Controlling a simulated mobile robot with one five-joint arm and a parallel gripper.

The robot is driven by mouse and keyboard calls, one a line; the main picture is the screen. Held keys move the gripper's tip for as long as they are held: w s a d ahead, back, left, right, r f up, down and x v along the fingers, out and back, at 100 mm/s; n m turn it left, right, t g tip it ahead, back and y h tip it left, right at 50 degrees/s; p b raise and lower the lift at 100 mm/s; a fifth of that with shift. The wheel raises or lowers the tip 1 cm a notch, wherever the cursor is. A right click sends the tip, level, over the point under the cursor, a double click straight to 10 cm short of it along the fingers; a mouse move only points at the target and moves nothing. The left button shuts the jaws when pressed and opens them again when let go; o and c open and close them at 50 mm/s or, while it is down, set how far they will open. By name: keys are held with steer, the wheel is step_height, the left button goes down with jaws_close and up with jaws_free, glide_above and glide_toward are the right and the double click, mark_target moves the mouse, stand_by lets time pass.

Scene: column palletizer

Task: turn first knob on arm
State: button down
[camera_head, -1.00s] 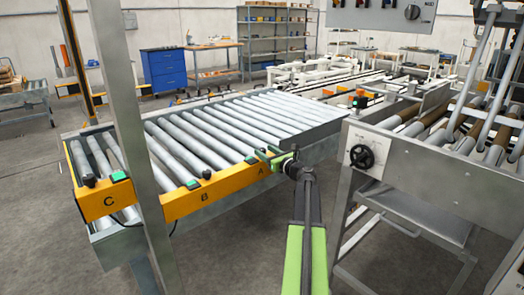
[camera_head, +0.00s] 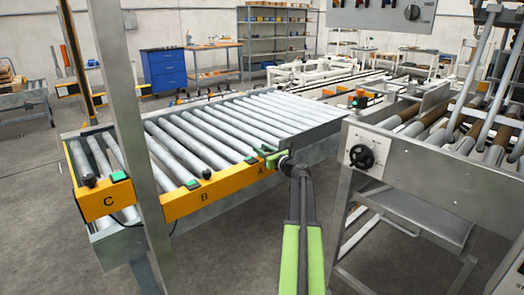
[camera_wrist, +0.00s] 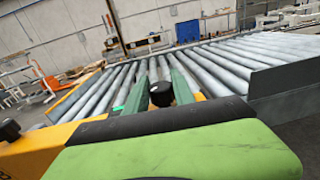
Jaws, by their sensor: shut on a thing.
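The yellow-orange panel (camera_head: 228,184) along the front of the roller conveyor carries the letters A, B and C, with black knobs and green buttons. My gripper (camera_head: 268,155) is at the A end of this panel. In the wrist view, its two green fingers stand on either side of a black knob (camera_wrist: 161,93), shut on it. In the head view my gripper hides this knob. The B knob (camera_head: 206,174) and the C knob (camera_head: 89,181) stand free to the left. A green button (camera_head: 251,159) lies just left of my gripper.
A grey post (camera_head: 131,130) stands in front of the conveyor between B and C. Rollers (camera_head: 235,118) lie bare behind the panel.

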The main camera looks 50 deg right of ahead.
steer(key=shift+a+m+h, duration=0.1)
steer(key=shift+m+h, duration=0.3)
steer(key=shift+h, duration=0.2)
steer(key=m+g+h, duration=0.1)
steer(key=m+h, duration=0.1)
steer(key=h, duration=0.1)
steer(key=shift+m+g+h, duration=0.3)
steer(key=shift+h, duration=0.1)
steer(key=m+g+h, duration=0.5)
steer(key=h, duration=0.1)
steer(key=shift+h, duration=0.3)
steer(key=shift+m+g, duration=0.3)
steer(key=c, duration=1.1)
jaws_free()
steer(key=shift+o, duration=0.2)
